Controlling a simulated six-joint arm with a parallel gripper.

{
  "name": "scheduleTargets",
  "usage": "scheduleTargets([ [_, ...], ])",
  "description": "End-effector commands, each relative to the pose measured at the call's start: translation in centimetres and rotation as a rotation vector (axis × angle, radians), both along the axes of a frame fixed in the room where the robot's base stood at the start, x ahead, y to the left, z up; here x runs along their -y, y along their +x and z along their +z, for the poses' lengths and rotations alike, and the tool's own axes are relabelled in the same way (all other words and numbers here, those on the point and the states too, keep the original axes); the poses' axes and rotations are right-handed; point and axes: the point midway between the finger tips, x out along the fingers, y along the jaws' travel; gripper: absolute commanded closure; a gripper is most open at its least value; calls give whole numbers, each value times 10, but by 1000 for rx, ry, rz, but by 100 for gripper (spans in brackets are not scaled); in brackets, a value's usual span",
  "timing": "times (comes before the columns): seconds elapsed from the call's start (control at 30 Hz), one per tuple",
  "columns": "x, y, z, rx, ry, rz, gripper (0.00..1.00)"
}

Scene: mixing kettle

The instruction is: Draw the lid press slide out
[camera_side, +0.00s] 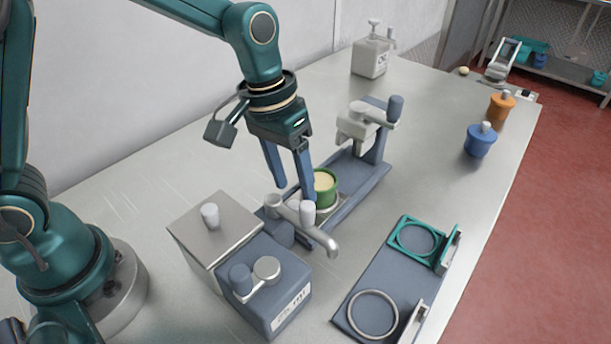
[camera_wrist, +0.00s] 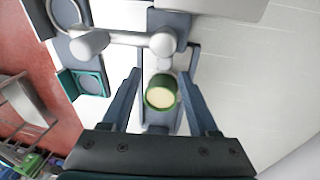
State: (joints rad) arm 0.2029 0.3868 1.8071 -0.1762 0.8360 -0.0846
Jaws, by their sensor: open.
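The lid press (camera_side: 372,150) stands mid-table with a blue-grey base, an upright post and a pale head with a dark knob. A green cup (camera_side: 326,188) with cream-coloured contents sits upright at the near end of its base, on what looks like the pale slide (camera_side: 328,213). My gripper (camera_side: 293,198) is open and points down beside the cup. In the wrist view the cup (camera_wrist: 161,97) appears between the two spread fingers of my gripper (camera_wrist: 162,75). I cannot tell whether a finger touches it. The slide is partly hidden by the cup and fingers.
A pale spout with a white handle (camera_side: 307,212) stands close in front of the fingers. A steel box (camera_side: 225,235) and a blue-grey labelled box (camera_side: 270,300) are nearby. A tray with ring holders (camera_side: 385,275) lies right. Blue (camera_side: 480,142) and orange (camera_side: 499,108) jars stand far right.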

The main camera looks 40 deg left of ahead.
Motion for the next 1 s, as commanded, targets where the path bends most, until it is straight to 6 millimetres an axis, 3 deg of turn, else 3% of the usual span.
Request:
scheduleTargets([
  [0.37, 0, 0, 20, 1, 0, 1, 40],
  [1.0, 0, 1, 79, 3, 0, 0, 40],
])
